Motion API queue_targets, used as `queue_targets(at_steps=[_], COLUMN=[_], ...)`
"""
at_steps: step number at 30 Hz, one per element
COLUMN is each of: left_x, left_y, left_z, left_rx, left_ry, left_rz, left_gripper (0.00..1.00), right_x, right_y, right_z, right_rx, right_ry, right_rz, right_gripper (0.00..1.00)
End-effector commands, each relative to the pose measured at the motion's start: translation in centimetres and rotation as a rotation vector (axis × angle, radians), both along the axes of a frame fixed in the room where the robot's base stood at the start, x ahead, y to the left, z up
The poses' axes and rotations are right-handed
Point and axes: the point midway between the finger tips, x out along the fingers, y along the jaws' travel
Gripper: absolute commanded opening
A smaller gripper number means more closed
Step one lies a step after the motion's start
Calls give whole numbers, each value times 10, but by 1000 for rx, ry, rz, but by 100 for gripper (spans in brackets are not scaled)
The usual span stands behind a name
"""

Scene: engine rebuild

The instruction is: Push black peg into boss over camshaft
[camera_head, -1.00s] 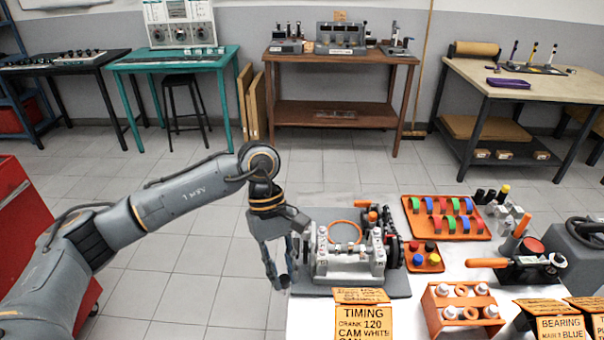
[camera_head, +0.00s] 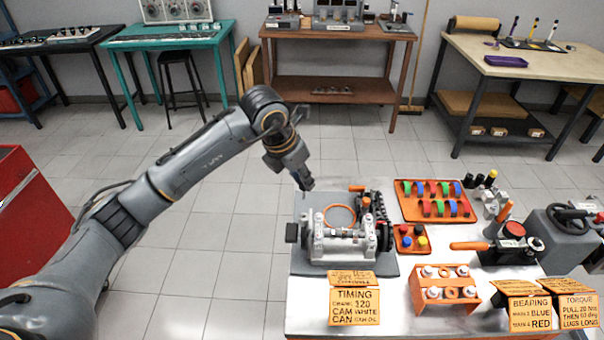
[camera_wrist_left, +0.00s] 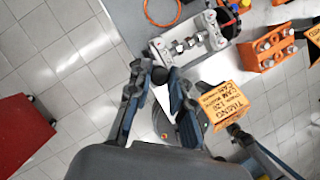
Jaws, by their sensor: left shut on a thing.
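My left gripper (camera_head: 306,184) hangs above the floor just behind the back edge of the engine mat, fingers pointing down. In the left wrist view (camera_wrist_left: 156,92) its fingers are closed around a small dark round thing, the black peg (camera_wrist_left: 160,75), seen end-on between the tips. In the head view the peg cannot be told apart from the dark fingertips. The grey engine block (camera_head: 342,246) stands on a dark mat at the table's left end, apart from the gripper. It also shows in the left wrist view (camera_wrist_left: 193,46). Camshaft and boss are too small to tell apart. My right gripper is not in view.
An orange ring (camera_head: 339,216) lies behind the block. An orange tray of coloured shells (camera_head: 436,202), a rack of bolts and rings (camera_head: 443,289) and a TIMING sign (camera_head: 354,307) are close by. Floor left of the table is free.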

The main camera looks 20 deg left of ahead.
Motion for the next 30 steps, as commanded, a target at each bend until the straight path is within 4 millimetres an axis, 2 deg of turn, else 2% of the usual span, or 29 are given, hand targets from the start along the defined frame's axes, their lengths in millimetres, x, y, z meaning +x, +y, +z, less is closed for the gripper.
queue_targets(at_steps=[18,30], left_x=[-1,-1], left_y=[0,0], left_z=[-52,-59], left_rx=[0,0], left_ry=[2,1], left_rz=[-4,-4], left_gripper=[0,0], right_x=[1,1], right_y=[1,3], right_z=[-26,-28], right_rx=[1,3], right_ry=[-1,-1], right_rz=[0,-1], right_gripper=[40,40])
